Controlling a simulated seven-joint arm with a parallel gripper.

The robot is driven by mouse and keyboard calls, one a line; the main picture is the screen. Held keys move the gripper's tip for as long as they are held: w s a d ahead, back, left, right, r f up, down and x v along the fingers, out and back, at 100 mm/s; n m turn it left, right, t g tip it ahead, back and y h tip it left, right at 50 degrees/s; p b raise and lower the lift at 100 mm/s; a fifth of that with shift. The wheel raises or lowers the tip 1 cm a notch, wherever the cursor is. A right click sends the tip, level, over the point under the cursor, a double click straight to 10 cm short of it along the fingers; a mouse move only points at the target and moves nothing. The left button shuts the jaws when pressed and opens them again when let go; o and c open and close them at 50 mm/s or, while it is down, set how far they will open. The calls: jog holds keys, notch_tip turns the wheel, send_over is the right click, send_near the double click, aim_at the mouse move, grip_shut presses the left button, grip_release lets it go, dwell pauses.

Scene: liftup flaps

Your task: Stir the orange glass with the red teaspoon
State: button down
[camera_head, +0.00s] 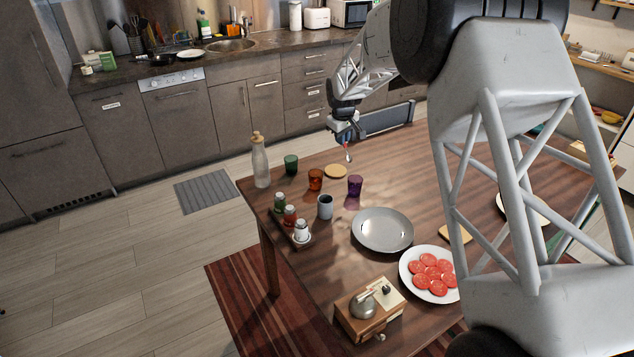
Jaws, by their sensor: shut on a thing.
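The orange glass (315,180) stands upright on the wooden table (330,255), left of the purple glass (355,186) and right of the green glass (291,165). My gripper (347,138) is above the table's far edge, up and to the right of the orange glass. It is shut on the red teaspoon (347,152), which hangs down with its pale bowl lowest. The spoon is in the air, apart from the orange glass, and appears above the purple glass in the picture. The fingers are small and partly hidden by the gripper's body.
A tall clear bottle (260,162) with a cork stands at the table's left corner. A grey plate (382,230) and a plate of tomato slices (428,273) lie nearer.

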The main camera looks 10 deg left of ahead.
jog(key=shift+a, duration=0.1)
dwell(0.3)
jog(key=y, duration=0.2)
send_over(316, 181)
jog(key=w+a, duration=0.2)
jog(key=w, duration=0.1)
jog(key=shift+s+a+r+t, duration=0.1)
jog(key=shift+t, duration=0.2)
jog(key=shift+f, duration=0.2)
notch_tip(316, 181, down, 11)
dwell(1.9)
jog(key=shift+f, duration=0.1)
dwell(0.5)
